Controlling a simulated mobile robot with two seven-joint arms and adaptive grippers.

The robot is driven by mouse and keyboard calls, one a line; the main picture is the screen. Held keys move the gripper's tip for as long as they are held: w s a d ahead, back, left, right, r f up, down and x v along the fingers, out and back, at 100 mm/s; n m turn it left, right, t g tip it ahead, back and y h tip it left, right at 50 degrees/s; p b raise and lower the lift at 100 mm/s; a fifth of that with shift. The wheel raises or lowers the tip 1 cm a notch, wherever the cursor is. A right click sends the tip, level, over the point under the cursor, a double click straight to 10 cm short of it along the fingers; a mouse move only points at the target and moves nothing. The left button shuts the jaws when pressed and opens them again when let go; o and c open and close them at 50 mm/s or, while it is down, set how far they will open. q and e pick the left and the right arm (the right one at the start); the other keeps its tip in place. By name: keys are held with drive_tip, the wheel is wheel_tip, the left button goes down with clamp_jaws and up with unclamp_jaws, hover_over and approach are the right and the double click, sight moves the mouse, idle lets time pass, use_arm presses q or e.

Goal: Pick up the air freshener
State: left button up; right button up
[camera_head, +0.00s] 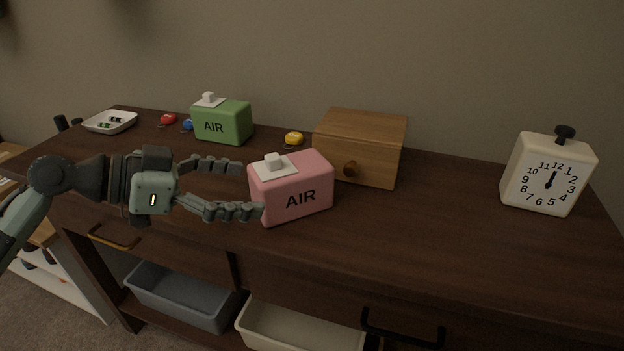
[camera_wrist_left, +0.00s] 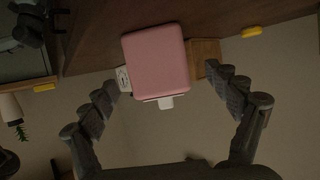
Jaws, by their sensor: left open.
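A pink air freshener (camera_head: 300,193) marked "AIR" with a white top stands near the front edge of the dark dresser. A green air freshener (camera_head: 222,121) also marked "AIR" stands farther back to its left. My left gripper (camera_head: 252,190) is open, its fingers pointing right at the pink one's left end. In the left wrist view the pink air freshener (camera_wrist_left: 157,62) lies ahead, between and beyond the open fingertips (camera_wrist_left: 232,85), with nothing gripped. I cannot tell whether a finger touches it. My right gripper is not in view.
A wooden box (camera_head: 361,146) with a knob stands close behind the pink air freshener. A white clock (camera_head: 546,174) stands at the right. A yellow item (camera_head: 293,138), a red item (camera_head: 168,119) and a white dish (camera_head: 110,122) lie at the back. The dresser top between box and clock is clear.

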sight(281, 190)
use_arm(q)
drive_tip(key=shift+w+d+f, duration=0.2)
drive_tip(key=shift+w+d, duration=0.05)
drive_tip(key=shift+d, duration=0.35)
drive_tip(key=p+x, duration=0.1)
drive_tip(key=x, duration=0.4)
drive_tip(key=shift+d+f, duration=0.1)
drive_tip(key=shift+d, duration=0.1)
drive_tip(key=shift+w+d+f, duration=0.15)
drive_tip(key=shift+d+f, duration=0.05)
drive_tip(key=shift+d, duration=0.15)
drive_tip(key=c, duration=1.3)
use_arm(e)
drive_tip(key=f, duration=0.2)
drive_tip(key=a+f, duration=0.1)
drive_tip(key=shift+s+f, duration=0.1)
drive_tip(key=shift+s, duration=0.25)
use_arm(q)
drive_tip(key=shift+r, duration=0.1)
